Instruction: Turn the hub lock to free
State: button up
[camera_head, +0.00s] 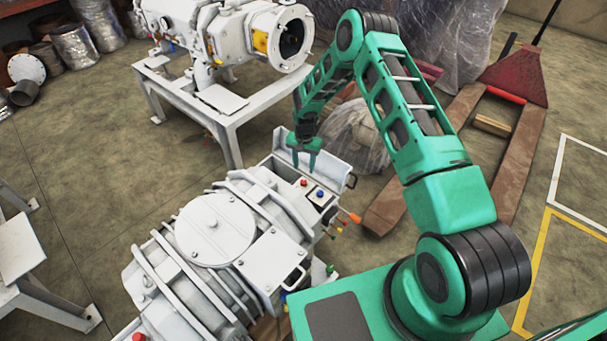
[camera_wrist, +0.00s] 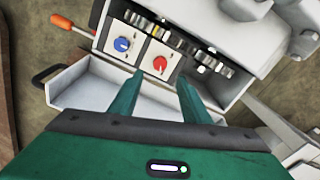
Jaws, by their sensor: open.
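An open white control box on the white machine (camera_head: 215,230) holds a red knob (camera_head: 304,183) and a blue knob (camera_head: 320,194). In the wrist view the blue knob (camera_wrist: 121,44) is at the left and the red knob (camera_wrist: 160,63) is right of it, each on a pale plate with a white pointer mark. I cannot tell from any label which one is the hub lock. My gripper (camera_head: 302,168) points down near the box, beside the red knob. In the wrist view its open, empty fingers (camera_wrist: 160,76) line up with the red knob; contact does not show.
A lever with an orange handle (camera_head: 349,216) sticks out beside the box. Rows of small components (camera_wrist: 185,45) sit next to the knobs. A second white machine (camera_head: 225,35) on a stand and a pallet jack (camera_head: 500,110) are behind.

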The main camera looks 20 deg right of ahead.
notch_tip(320, 180, up, 2)
jog(key=shift+r, duration=0.1)
dwell(0.5)
jog(key=s+d+r+h, duration=0.1)
jog(key=s+d+r, duration=0.4)
jog(key=r, duration=0.6)
jog(key=s+d+r+n, duration=0.1)
jog(key=s+d+r, duration=0.45)
jog(key=r, duration=0.45)
jog(key=s+d+r+h, duration=0.1)
jog(key=s+d+r, duration=0.4)
jog(key=r, duration=0.6)
jog(key=s+d+r, duration=0.2)
jog(key=s+r, duration=0.3)
jog(key=s, duration=0.3)
jog(key=s+d+r, duration=0.2)
jog(key=s+r, duration=0.3)
jog(key=s, duration=0.2)
jog(key=s+a+r+y, duration=0.1)
jog(key=s+a+y, duration=0.1)
jog(key=s, duration=1.6)
jog(key=shift+a+r, duration=0.15)
jog(key=shift+r, duration=0.05)
